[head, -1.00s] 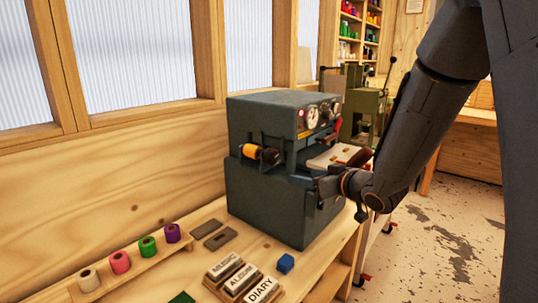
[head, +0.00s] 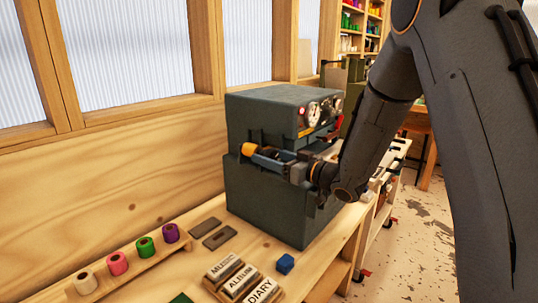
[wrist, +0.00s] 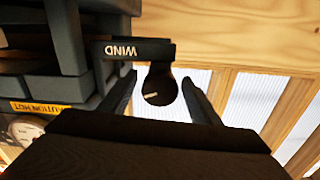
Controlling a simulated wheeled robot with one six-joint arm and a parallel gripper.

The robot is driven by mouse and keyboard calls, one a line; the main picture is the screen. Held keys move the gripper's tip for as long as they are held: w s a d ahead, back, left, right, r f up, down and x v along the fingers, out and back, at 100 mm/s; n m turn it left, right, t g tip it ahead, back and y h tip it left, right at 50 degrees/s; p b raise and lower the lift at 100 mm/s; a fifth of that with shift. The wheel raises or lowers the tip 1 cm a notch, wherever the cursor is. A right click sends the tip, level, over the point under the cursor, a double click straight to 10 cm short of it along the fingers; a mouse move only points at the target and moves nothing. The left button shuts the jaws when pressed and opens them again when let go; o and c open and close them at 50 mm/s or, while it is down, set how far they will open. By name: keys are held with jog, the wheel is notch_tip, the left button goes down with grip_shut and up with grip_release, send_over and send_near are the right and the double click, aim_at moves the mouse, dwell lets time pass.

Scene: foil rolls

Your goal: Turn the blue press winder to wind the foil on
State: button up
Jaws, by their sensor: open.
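The dark blue-grey press (head: 268,205) stands on the bench in the head view. An orange foil roll (head: 249,149) shows at its near-left side, partly hidden by my gripper (head: 272,160). In the wrist view a bracket (wrist: 140,49) reads WIND upside down. Below it is the dark round winder knob (wrist: 159,88) with a pale mark on its face. My gripper (wrist: 160,93) is open, one finger on each side of the knob, with visible gaps between. I cannot tell how deep the knob sits between the fingers.
A wooden rack holds white, pink, green and purple rolls (head: 147,247) at the left. A yellow caution label (wrist: 38,107) is on the press.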

jog(key=shift+w+a, duration=0.15)
jog(key=shift+c, duration=0.4)
jog(key=c, duration=1)
jog(key=shift+m, duration=0.3)
